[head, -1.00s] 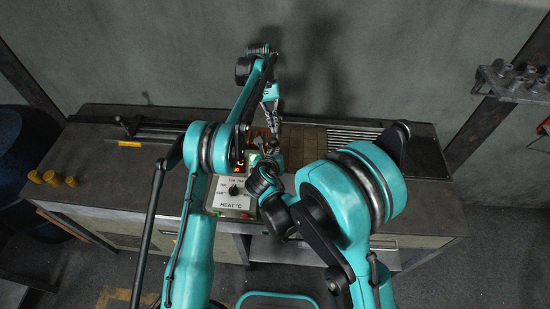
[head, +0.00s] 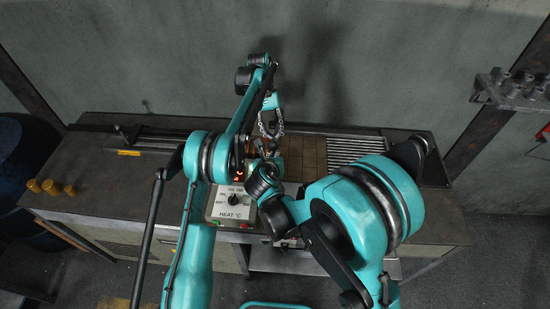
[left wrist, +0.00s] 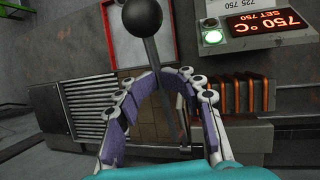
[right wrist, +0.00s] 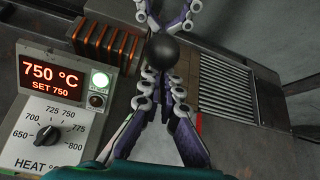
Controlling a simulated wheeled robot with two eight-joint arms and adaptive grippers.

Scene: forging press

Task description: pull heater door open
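A black ball knob (left wrist: 143,18) on a grey shaft stands up in the left wrist view; I take it as the heater door's handle. The door panel itself I cannot make out. My left gripper (left wrist: 168,77) has its fingertips apart, with the shaft passing between them below the knob. In the right wrist view the knob (right wrist: 162,50) lies over the tips of my right gripper (right wrist: 161,80), whose fingers come close together; whether they hold anything is hidden.
The heat panel (right wrist: 45,140) reads 750 °C and shows a lit green lamp. Orange-brown bars (right wrist: 108,42) stand beside the knob. A slatted rack (head: 355,150) lies to the right on the bench (head: 100,170). Yellow cylinders (head: 50,187) stand at the far left.

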